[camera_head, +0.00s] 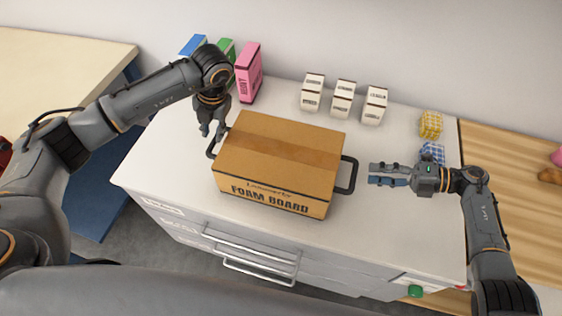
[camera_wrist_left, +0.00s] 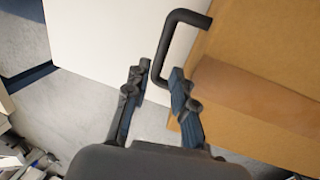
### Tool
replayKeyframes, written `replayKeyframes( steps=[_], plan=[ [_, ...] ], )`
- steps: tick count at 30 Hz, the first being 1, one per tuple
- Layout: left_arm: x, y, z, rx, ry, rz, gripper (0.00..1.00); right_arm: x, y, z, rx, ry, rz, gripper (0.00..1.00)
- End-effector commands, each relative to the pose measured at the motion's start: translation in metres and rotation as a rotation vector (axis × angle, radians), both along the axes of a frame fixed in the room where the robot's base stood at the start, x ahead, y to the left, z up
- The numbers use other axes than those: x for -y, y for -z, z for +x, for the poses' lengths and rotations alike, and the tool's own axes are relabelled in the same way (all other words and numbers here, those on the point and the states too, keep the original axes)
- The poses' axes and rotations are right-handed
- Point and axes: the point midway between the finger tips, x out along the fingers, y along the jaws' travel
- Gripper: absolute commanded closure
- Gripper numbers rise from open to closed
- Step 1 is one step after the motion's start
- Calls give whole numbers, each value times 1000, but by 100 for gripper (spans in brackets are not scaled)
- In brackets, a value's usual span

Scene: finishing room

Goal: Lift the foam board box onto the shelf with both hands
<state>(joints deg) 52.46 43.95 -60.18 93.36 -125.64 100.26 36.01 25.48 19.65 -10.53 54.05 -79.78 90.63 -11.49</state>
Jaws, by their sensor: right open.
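The foam board box (camera_head: 282,155) is a closed brown carton lying flat on the white cabinet top, with a dark handle on each short side. My left gripper (camera_head: 212,132) points down just above the left handle (camera_head: 211,150). In the left wrist view my left gripper (camera_wrist_left: 154,92) has its fingers apart, with part of the dark handle (camera_wrist_left: 187,17) showing between them. Whether they touch it I cannot tell. My right gripper (camera_head: 374,174) is open and empty, pointing left, a short gap from the right handle (camera_head: 349,176). I cannot make out the shelf.
The white cabinet (camera_head: 400,225) has drawers in front. Behind the box stand a pink carton (camera_head: 248,72), green and blue cartons, and several small white boxes (camera_head: 343,97). Yellow (camera_head: 431,124) and blue checked items sit near my right gripper. A wooden surface (camera_head: 515,190) lies right.

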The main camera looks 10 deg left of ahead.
Motion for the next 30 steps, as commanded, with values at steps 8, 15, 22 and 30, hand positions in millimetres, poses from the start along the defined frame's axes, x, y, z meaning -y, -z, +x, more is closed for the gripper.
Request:
replayKeyframes(
  steps=[8,15,22,30],
  plan=[
    [-10,47,0,-2,0,-1,75,-47,10,0,-2,1,2,60],
    [-13,63,1,0,1,0,75,-63,14,0,-2,1,0,60],
    [-13,64,1,1,1,-1,75,-64,14,0,-1,1,0,60],
    [-13,64,1,1,1,-1,100,-64,14,0,-1,1,0,100]
  ],
)
